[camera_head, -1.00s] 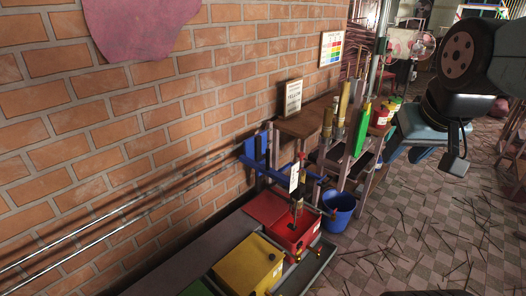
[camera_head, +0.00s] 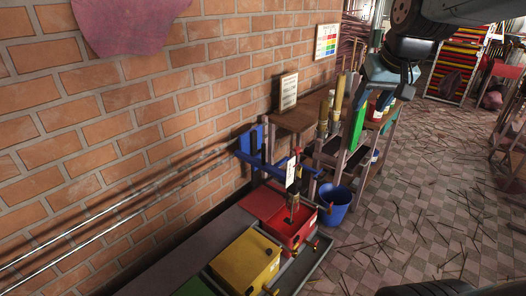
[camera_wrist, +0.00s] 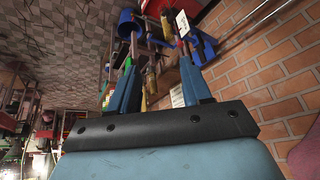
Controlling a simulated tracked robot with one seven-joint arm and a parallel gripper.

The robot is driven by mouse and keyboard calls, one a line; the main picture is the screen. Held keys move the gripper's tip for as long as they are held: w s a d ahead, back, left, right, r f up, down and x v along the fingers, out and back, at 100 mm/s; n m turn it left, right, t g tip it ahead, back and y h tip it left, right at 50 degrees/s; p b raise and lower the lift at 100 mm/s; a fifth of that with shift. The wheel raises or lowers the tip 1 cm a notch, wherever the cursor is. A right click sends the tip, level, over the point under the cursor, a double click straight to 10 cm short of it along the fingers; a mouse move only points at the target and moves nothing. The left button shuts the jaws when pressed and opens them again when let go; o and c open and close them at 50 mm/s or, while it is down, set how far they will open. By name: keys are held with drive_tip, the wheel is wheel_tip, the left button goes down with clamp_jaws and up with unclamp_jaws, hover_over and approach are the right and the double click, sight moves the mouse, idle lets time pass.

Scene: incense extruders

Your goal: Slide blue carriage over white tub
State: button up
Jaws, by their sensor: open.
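The blue carriage (camera_head: 250,146) appears to be the blue piece at the end of the metal rails along the brick wall. Blue parts also show at upper right in the wrist view (camera_wrist: 203,46). I cannot make out a white tub in either view. My gripper (camera_wrist: 158,62) is open and empty, its two blue fingers spread apart. In the head view it hangs at upper right, over the rack and well to the right of the carriage. Its fingertips are hard to make out there.
A red box (camera_head: 293,228) and a yellow box (camera_head: 247,263) stand in front of the carriage. A blue bucket (camera_head: 334,207) stands on the floor. A rack with tall tubes and a green piece (camera_head: 357,125) is behind it. The floor at right is strewn with sticks.

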drive_tip(key=w+a+f, duration=0.1)
drive_tip(key=w+a, duration=0.1)
drive_tip(key=w, duration=0.5)
drive_tip(key=w+a+f, duration=0.2)
drive_tip(key=w+a, duration=0.1)
drive_tip(key=w, duration=0.5)
drive_tip(key=n+g, duration=0.1)
drive_tip(key=n, duration=0.2)
hover_over(263, 151)
drive_tip(key=s+d, duration=0.2)
drive_tip(key=s, duration=0.1)
wheel_tip(263, 151, down, 28)
drive_tip(key=x, duration=1.4)
drive_tip(key=shift+s+a+f, duration=0.15)
drive_tip(key=shift+a+f, duration=0.1)
drive_tip(key=shift+a, duration=0.15)
drive_tip(key=shift+c, duration=0.2)
clamp_jaws()
